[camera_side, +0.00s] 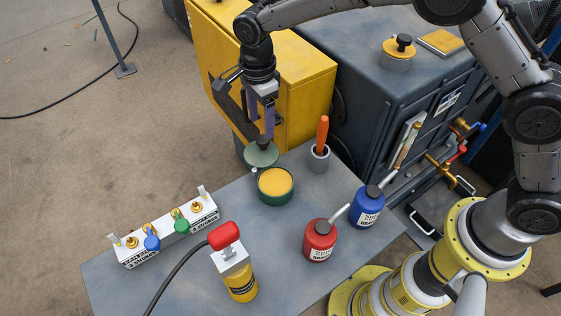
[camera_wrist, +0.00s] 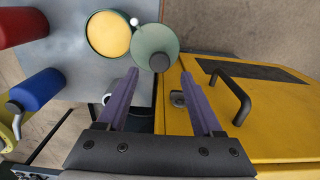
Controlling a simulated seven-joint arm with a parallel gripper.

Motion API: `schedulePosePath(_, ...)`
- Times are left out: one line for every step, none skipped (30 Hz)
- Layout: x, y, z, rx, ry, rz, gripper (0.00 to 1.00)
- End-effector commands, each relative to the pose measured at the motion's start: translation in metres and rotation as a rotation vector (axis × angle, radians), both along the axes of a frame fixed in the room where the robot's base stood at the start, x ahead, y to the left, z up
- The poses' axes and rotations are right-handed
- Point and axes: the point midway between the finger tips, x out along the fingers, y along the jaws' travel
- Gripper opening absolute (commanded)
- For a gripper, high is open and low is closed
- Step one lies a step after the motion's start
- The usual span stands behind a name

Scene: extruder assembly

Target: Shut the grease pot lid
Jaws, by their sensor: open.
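The grease pot (camera_side: 276,190) is a dark green round pot filled with yellow grease, standing near the table's far edge. Its pale green lid (camera_side: 261,156) is swung open behind the pot, with a dark knob (camera_side: 263,142) on it. In the wrist view the pot (camera_wrist: 92,34) and the lid (camera_wrist: 150,38) lie side by side, and the knob (camera_wrist: 159,62) points toward my gripper. My gripper (camera_side: 262,126) is above the lid, fingers pointing down. In the wrist view its purple fingers (camera_wrist: 160,76) are apart, with nothing between them; the knob shows just beyond the tips.
A grey cup with an orange-handled tool (camera_side: 319,158) stands right of the pot. Red (camera_side: 321,240) and blue (camera_side: 367,208) bottles, a yellow bottle with red top (camera_side: 238,275) and a white connector block (camera_side: 168,232) share the table. A yellow cabinet (camera_side: 300,90) stands close behind.

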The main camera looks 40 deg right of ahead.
Motion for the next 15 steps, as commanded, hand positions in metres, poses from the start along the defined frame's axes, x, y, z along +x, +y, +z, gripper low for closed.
schedulePosePath(-0.001, -0.001, -0.007, -0.002, 0.004, 0.0, 0.68)
schedulePosePath(-0.001, -0.001, -0.01, -0.002, 0.004, 0.0, 0.68)
schedulePosePath(-0.001, -0.001, -0.015, -0.002, 0.004, 0.0, 0.68)
schedulePosePath(-0.001, -0.001, -0.018, -0.002, 0.004, 0.0, 0.68)
schedulePosePath(-0.001, -0.001, -0.021, -0.002, 0.005, 0.0, 0.68)
schedulePosePath(-0.001, -0.001, -0.025, -0.002, 0.004, 0.0, 0.68)
schedulePosePath(-0.001, -0.001, -0.028, -0.001, 0.003, 0.0, 0.68)
schedulePosePath(-0.001, -0.001, -0.031, -0.002, 0.003, 0.0, 0.68)
schedulePosePath(-0.001, -0.001, -0.036, -0.002, 0.003, 0.0, 0.68)
schedulePosePath(-0.001, -0.001, -0.039, -0.001, 0.003, 0.0, 0.68)
schedulePosePath(-0.001, -0.001, -0.042, -0.002, 0.003, 0.0, 0.68)
schedulePosePath(-0.001, -0.001, -0.047, -0.002, 0.004, 0.0, 0.68)
schedulePosePath(0.0, 0.0, -0.048, -0.001, 0.002, 0.0, 0.68)
schedulePosePath(0.0, 0.0, -0.046, 0.0, 0.0, 0.0, 0.68)
schedulePosePath(0.0, 0.0, -0.046, 0.0, 0.001, 0.0, 0.68)
